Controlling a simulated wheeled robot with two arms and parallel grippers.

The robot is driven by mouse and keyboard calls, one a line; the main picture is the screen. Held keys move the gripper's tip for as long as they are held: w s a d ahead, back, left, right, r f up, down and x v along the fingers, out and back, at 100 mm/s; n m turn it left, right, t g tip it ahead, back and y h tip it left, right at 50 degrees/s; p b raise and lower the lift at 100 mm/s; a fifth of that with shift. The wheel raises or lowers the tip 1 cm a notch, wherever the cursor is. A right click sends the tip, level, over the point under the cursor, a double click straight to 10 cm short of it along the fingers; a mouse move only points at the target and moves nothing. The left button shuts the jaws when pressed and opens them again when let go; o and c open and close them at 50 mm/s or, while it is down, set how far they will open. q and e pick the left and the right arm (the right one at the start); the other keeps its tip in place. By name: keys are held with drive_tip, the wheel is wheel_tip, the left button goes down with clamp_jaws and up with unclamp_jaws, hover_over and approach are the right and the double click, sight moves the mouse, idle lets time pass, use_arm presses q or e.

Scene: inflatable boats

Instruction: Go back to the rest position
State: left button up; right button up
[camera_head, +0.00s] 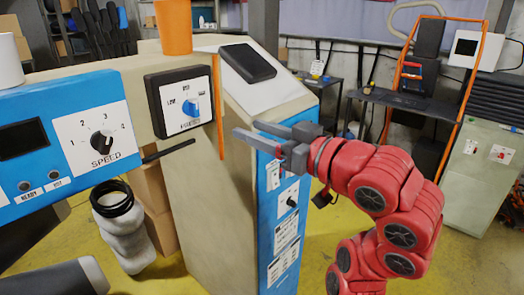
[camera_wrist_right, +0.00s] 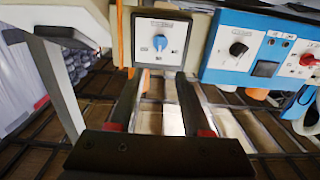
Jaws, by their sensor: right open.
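My right gripper (camera_head: 246,130) is at the end of my red right arm, in the middle of the head view. Its two grey fingers point left and are apart with nothing between them. It is in front of the blue and beige machine cabinet (camera_head: 230,190), to the right of the black-framed blue knob panel (camera_head: 186,107). In the right wrist view my right gripper (camera_wrist_right: 160,76) is open, its fingers below the blue knob panel (camera_wrist_right: 160,43). I cannot tell whether it touches the cabinet. My left gripper is not seen.
A blue panel with a SPEED dial (camera_head: 102,144) is at left. An orange cup (camera_head: 174,27) and a black tablet-like device (camera_head: 248,62) are on top. A black rod (camera_head: 168,151) sticks out below the knob panel. Yellow floor (camera_head: 318,258) shows beside the cabinet.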

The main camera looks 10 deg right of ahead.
drive_tip(key=shift+s+d, duration=0.35)
drive_tip(key=shift+s, duration=0.15)
